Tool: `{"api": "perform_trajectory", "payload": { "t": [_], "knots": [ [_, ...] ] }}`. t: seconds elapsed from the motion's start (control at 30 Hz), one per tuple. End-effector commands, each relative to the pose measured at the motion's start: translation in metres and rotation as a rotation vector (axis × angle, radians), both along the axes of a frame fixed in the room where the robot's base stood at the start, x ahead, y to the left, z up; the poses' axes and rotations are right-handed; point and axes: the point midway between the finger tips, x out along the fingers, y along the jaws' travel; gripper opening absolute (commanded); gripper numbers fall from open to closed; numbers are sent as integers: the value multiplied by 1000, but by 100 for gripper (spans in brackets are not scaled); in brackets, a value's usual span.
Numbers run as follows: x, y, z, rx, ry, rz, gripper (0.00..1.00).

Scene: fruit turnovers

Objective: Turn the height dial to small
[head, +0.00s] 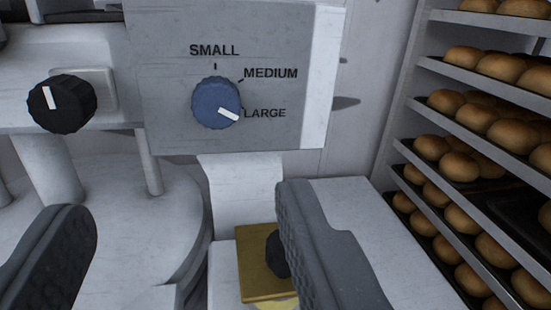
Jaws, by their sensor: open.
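The blue height dial (211,101) is on a grey panel (165,75) marked SMALL at the top, MEDIUM at the upper right and LARGE at the right. Its white pointer is turned toward LARGE. My gripper (185,235) is open, with one dark finger at the lower left and one at the lower middle right. The fingers are below the dial in the picture and do not touch it. Nothing is between them except the machine behind.
A black knob (62,104) with a white mark is left of the panel. A yellow block (255,287) with a dark knob sits low, partly hidden by my right finger. A rack (405,85) with trays of bread rolls (462,165) stands at the right.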

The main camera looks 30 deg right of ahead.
Motion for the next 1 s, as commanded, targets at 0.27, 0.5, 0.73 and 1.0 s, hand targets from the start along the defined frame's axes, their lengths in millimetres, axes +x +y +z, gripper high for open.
{"api": "perform_trajectory", "payload": {
  "t": [0.27,0.5,0.73,1.0],
  "knots": [
    [-2,-10,-13,-9,-9,-2,56],
    [23,-17,-11,-10,-12,-2,56],
    [53,-25,-11,-9,-12,-1,56],
    [84,-34,-12,-8,-9,-1,56]
  ]
}}
